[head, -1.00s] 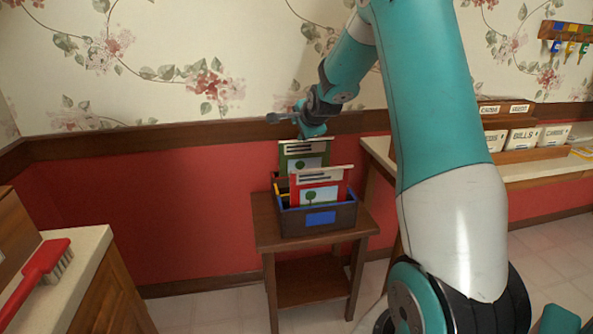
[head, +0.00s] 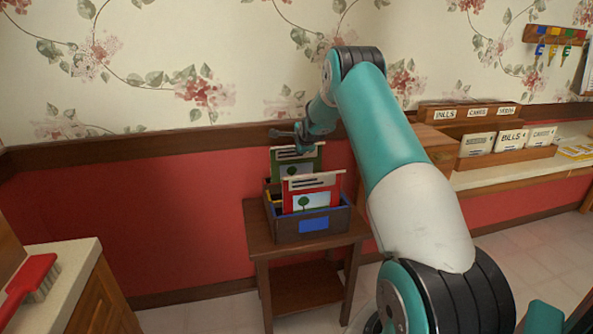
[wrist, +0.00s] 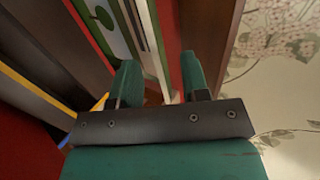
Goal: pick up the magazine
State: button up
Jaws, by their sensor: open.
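A green magazine (head: 294,164) with a tree picture stands upright at the back of a dark box (head: 285,229) with a blue label. A red magazine (head: 311,189) stands in front of it in the same box. My gripper (head: 303,150) points down at the green magazine's top edge, beside the wall. In the wrist view my gripper (wrist: 160,82) is open, its two teal fingers apart. The green magazine (wrist: 104,18) shows there at upper left, its edge running towards the finger gap. I cannot tell whether the fingers straddle it.
The box stands on a small wooden table (head: 258,238) against the red wall. A counter with a red brush (head: 28,283) is at left. At right, a shelf (head: 480,180) holds labelled boxes (head: 510,139). My arm crosses the space between.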

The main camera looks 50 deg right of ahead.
jog(key=x, duration=0.5)
jog(key=shift+s+f+p, duration=0.15)
jog(key=shift+p, duration=0.15)
grip_shut()
